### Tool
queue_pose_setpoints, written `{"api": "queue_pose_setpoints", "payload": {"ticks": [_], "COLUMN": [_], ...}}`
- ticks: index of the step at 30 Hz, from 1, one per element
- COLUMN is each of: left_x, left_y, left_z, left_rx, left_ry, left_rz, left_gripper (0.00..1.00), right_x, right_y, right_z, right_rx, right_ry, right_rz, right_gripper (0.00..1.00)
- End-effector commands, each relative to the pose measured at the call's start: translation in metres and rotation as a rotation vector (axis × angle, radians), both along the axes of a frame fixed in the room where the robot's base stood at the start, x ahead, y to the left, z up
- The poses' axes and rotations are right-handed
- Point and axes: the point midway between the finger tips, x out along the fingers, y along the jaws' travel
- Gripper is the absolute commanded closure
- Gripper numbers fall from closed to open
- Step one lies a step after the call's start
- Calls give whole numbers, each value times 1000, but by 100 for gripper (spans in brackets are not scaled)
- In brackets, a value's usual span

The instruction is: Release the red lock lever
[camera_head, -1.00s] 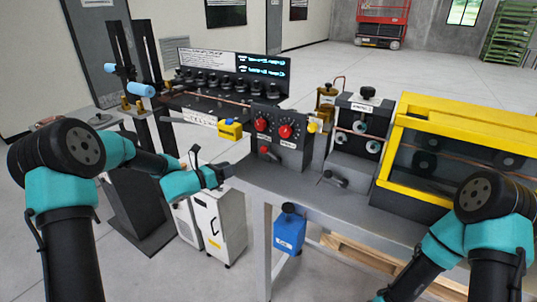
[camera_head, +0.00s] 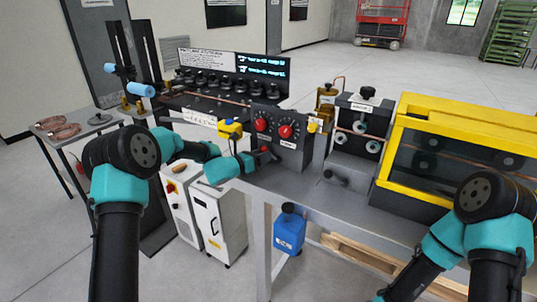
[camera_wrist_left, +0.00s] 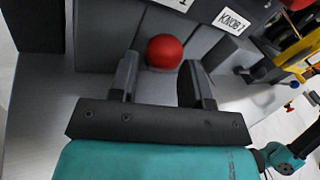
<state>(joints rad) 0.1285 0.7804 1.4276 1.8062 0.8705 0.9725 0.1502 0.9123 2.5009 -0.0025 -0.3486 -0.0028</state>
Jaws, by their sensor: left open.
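The red lock lever shows in the left wrist view as a red ball (camera_wrist_left: 165,50) low on a grey panel, beyond and between the fingertips. In the head view its red end (camera_head: 264,149) is small and partly hidden by my gripper, below two red knobs. My left gripper (camera_head: 262,160) is open at the front of the control box (camera_head: 290,148). In the left wrist view its two dark fingers (camera_wrist_left: 160,66) stand apart on either side of the ball; I cannot tell if they touch it. My right gripper is out of view; only my right arm shows at lower right.
Two red knobs (camera_head: 285,131) sit above the lever on the box. A yellow part (camera_head: 230,129) is at the box's left. A grey roller unit (camera_head: 358,135) and a yellow-framed enclosure (camera_head: 455,150) stand to the right. The bench top (camera_head: 310,200) in front is mostly clear.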

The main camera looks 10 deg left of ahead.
Motion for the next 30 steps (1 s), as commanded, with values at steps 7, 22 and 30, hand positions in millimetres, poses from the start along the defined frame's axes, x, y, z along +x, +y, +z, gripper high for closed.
{"api": "queue_pose_setpoints", "payload": {"ticks": [7, 22, 30], "left_x": [20, 22, 22], "left_y": [-20, -22, -22], "left_z": [0, 0, 0], "left_rx": [0, 0, 0], "left_ry": [0, 0, 0], "left_rz": [-1, 0, -1], "left_gripper": [56, 71, 96], "right_x": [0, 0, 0], "right_y": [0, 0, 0], "right_z": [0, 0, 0], "right_rx": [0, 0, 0], "right_ry": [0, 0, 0], "right_rz": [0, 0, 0], "right_gripper": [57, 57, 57]}}
